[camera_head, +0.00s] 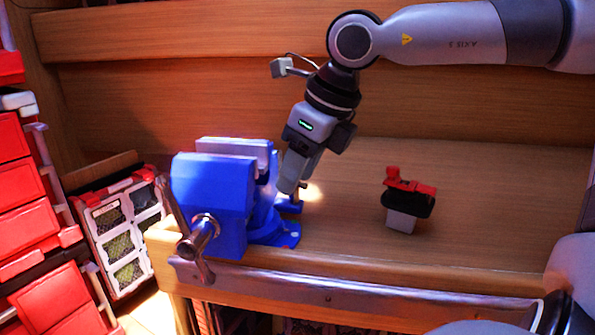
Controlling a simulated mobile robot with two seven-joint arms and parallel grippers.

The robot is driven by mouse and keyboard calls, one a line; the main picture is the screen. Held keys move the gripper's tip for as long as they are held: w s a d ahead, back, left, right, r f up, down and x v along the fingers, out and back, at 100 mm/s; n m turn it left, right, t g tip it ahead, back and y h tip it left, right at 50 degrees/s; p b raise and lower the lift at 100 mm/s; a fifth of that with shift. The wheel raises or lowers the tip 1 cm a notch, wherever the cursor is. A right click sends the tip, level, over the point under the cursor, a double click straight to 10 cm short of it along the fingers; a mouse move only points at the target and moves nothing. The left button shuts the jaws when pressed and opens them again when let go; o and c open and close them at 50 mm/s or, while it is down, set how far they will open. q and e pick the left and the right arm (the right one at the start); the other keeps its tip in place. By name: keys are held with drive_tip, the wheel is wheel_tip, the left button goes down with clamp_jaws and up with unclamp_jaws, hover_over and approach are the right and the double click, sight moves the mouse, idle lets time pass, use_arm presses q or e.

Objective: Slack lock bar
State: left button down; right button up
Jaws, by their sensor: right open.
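A blue bench vise (212,200) stands at the left front corner of the wooden workbench. Its metal screw and handle (200,236) face the front left. A small brownish bar (299,193) shows at the right side of the vise, low by its base, and is partly hidden; I take it for the lock bar. My right gripper (287,187) points down right beside the vise, with its fingertips close to that bar. It is open, and I see nothing held. Whether it touches the bar I cannot tell. My left gripper is not in view.
A red and black device with a grey lower part (403,205) stands on the bench (470,235) to the right. Red drawers (25,215) and a case with clear compartments (122,240) are at the left. The bench is clear between vise and device.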

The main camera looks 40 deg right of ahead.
drive_tip(key=shift+w+f, duration=0.1)
drive_tip(key=shift+f, duration=0.2)
clamp_jaws()
drive_tip(key=shift+n, duration=0.7)
unclamp_jaws()
drive_tip(key=shift+r, duration=0.1)
